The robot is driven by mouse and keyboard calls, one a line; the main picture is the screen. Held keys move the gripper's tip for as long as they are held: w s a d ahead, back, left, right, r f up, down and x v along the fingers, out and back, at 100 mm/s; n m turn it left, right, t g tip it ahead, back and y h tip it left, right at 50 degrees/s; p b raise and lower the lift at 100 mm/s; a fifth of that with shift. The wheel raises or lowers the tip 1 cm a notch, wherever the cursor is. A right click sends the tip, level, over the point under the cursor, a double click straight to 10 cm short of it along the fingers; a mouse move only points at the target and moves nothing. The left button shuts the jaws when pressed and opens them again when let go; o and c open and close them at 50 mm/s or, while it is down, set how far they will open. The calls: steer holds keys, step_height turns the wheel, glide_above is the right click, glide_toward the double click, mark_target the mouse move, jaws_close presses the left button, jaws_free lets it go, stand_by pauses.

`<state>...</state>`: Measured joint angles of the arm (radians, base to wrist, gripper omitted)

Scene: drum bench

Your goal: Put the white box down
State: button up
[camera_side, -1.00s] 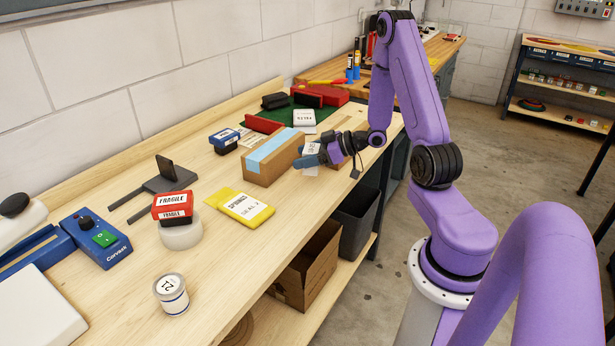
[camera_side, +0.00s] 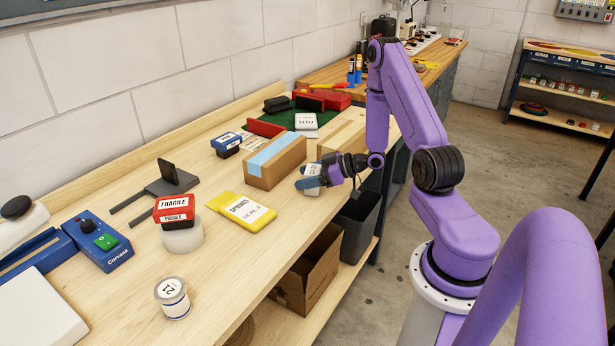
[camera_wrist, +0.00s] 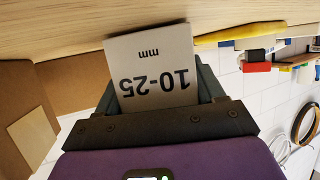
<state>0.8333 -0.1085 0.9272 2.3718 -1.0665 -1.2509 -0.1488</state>
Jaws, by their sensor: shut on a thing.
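A white box (camera_wrist: 152,68) marked "10-25 mm" is between my gripper's (camera_wrist: 155,88) fingers in the wrist view, its printed face towards the camera. In the side view my gripper (camera_side: 308,178) is shut on this white box (camera_side: 313,170), close to the bench's (camera_side: 236,272) front edge and right of the blue-taped brown box. The dark fingers partly cover it. I cannot tell whether the box touches the bench top.
The blue-taped brown box (camera_side: 274,160) stands just left of my gripper. Another brown box (camera_side: 343,137) lies just behind it. A yellow packet (camera_side: 240,209) lies to the front left. An open carton (camera_side: 308,275) and a dark bin (camera_side: 356,222) stand below the bench edge.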

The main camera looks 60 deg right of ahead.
steer(key=shift+f, duration=0.1)
steer(key=o, duration=1.1)
steer(key=v, duration=1.2)
steer(key=shift+r, duration=0.25)
